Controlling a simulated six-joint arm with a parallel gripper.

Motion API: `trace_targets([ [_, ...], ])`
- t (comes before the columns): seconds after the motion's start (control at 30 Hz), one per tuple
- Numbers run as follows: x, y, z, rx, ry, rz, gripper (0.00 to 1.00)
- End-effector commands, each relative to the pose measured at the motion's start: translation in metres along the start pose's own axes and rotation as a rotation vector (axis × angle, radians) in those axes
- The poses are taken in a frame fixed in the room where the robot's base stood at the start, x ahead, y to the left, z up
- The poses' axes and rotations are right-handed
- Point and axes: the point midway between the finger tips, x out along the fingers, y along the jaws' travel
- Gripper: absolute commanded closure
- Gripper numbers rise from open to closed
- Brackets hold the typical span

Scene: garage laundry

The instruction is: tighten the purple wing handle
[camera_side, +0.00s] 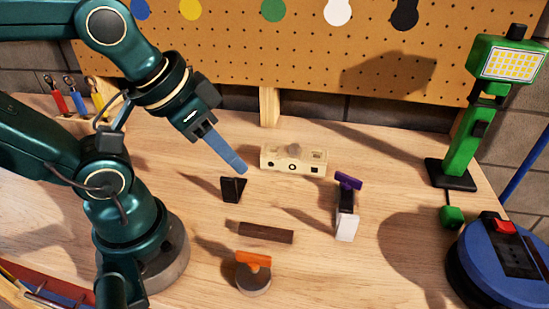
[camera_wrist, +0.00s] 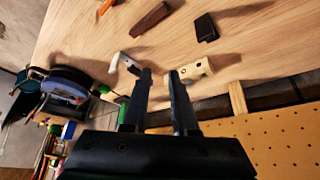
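The purple wing handle (camera_side: 348,181) sits at the top of a small black and white fixture (camera_side: 346,217) on the bench, right of centre. In the wrist view the fixture's white end (camera_wrist: 115,61) shows just left of my fingers; I cannot make out the purple handle there. My gripper (camera_side: 241,169) is above the bench, left of the purple handle and apart from it. In the wrist view the two fingers (camera_wrist: 158,72) are apart with nothing between them, so it is open.
A beige block (camera_side: 293,160) stands behind, left of the fixture. A black wedge (camera_side: 233,189), a brown bar (camera_side: 265,232) and an orange handle (camera_side: 254,259) on a round base lie left. A green lamp (camera_side: 463,145) and blue round machine (camera_side: 487,270) stand right.

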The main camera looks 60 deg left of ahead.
Motion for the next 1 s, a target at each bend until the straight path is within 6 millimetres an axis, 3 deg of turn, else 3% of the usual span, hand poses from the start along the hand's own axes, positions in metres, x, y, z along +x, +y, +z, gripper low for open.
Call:
trace_targets([
  [0.03,0.000,0.000,0.000,-0.016,0.001,0.000,0.50],
  [0.17,-0.007,-0.004,-0.018,-0.109,0.058,-0.017,0.01],
  [0.37,-0.009,-0.009,-0.069,-0.250,0.101,-0.045,0.00],
  [0.57,0.010,-0.005,-0.118,-0.339,0.099,-0.066,0.00],
  [0.8,0.063,0.012,-0.162,-0.394,0.062,-0.095,0.00],
  [1.0,0.118,0.032,-0.171,-0.371,0.001,-0.123,0.00],
])
